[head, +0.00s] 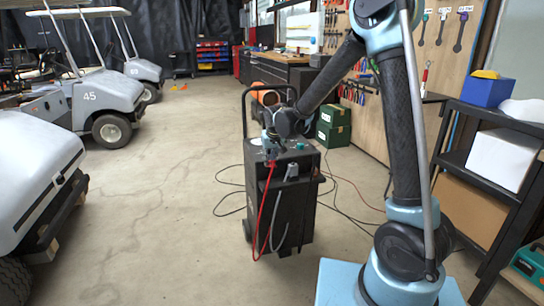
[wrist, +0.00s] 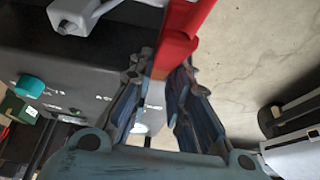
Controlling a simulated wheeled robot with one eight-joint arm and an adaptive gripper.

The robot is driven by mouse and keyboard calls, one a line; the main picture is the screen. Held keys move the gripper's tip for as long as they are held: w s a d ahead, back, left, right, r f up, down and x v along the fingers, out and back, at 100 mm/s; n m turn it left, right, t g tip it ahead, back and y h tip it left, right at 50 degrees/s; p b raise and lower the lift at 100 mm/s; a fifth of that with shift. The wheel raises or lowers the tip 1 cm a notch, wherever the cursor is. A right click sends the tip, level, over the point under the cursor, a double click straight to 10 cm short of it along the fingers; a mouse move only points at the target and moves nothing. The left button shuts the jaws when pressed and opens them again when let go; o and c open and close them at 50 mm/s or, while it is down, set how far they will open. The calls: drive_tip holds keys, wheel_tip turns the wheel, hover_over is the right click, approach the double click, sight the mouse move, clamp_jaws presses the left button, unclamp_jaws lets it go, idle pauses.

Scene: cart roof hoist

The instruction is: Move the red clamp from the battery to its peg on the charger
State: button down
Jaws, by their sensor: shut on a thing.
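The charger (head: 290,215) is a dark upright box on wheels with a tall handle, standing mid-floor. My gripper (head: 271,157) is at the top front left of the charger; in the wrist view (wrist: 163,72) its jaws are shut on the red clamp (wrist: 184,35). The clamp points away from my jaws, beside the charger's panel. A red cable (head: 262,215) hangs from it down the charger's front. A grey clamp (head: 292,171) sits at the charger's front, to the right. The red clamp's peg is hidden, so I cannot tell whether they touch. I cannot make out the battery.
White golf carts (head: 105,100) stand at the left. A dark shelf (head: 480,150) with boxes is at the right. Green cases (head: 334,125) stand behind the charger. Thin cables (head: 352,212) lie on the floor to its right.

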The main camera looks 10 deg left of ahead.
drive_tip(key=shift+w+a+f, duration=0.1)
drive_tip(key=shift+f, duration=1.35)
drive_tip(key=shift+w+f, duration=0.1)
drive_tip(key=shift+w, duration=0.05)
drive_tip(key=shift+w+r, duration=0.2)
drive_tip(key=shift+w, duration=0.15)
idle(1.4)
drive_tip(key=shift+s+a+r, duration=0.1)
drive_tip(key=shift+s+r, duration=0.05)
drive_tip(key=shift+s, duration=0.05)
idle(1.8)
